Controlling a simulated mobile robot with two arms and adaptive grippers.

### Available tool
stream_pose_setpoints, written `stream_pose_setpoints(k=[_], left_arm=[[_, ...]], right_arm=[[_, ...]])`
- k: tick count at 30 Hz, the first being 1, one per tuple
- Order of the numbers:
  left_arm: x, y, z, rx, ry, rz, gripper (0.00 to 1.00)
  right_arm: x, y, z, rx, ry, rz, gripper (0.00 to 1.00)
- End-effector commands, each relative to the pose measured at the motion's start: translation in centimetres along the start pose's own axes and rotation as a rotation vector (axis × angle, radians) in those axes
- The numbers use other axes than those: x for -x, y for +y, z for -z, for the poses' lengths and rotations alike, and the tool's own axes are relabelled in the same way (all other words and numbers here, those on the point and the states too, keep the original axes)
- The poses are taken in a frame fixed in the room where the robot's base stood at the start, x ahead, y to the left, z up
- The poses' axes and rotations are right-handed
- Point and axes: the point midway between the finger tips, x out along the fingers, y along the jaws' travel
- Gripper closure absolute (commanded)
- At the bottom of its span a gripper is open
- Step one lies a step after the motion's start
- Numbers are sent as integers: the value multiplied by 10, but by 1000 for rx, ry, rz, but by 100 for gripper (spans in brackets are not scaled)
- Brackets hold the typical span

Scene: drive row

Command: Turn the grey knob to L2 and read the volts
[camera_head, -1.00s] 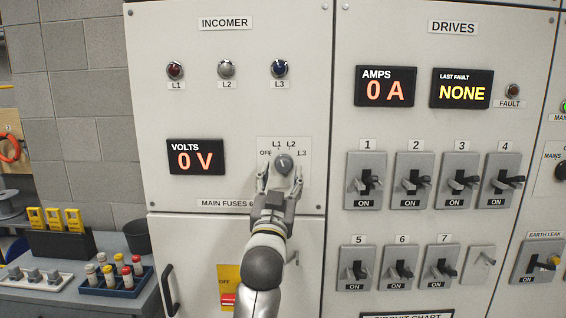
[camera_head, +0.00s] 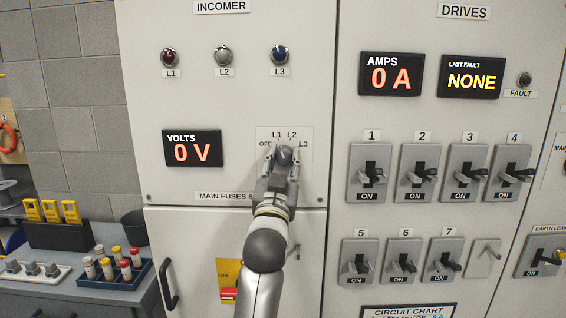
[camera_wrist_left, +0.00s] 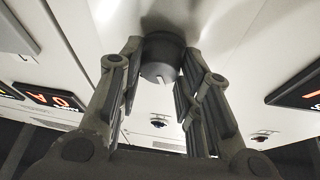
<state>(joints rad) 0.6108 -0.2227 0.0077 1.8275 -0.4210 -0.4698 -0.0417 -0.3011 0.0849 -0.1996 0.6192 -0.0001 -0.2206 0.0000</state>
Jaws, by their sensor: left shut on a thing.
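The grey knob (camera_head: 285,155) is on the INCOMER panel, with OFF, L1, L2 and L3 marked around it on a pale plate (camera_head: 303,135). My left gripper (camera_head: 281,160) is shut on the knob, one finger on each side. In the left wrist view the knob (camera_wrist_left: 163,58) sits between my fingertips and a white mark shows on it. I cannot tell which position the knob points to. The VOLTS display (camera_head: 192,148) left of the knob reads 0 V. My right gripper is out of view.
Lamps L1 (camera_head: 169,56), L2 (camera_head: 223,55) and L3 (camera_head: 280,54) are above. The DRIVES panel to the right has an AMPS display (camera_head: 391,75) at 0 A and several switches. A bench with fuses (camera_head: 110,268) stands at lower left.

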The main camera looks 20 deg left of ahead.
Motion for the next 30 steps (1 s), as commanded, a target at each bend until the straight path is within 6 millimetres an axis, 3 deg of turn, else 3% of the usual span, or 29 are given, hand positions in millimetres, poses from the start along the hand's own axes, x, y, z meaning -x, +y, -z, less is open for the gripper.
stream_pose_setpoints(k=[5,30], left_arm=[[-1,-1,1,-48,-7,-19,91],[-2,-4,3,-569,-46,-242,91]], right_arm=[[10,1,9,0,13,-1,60],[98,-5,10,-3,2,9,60]])
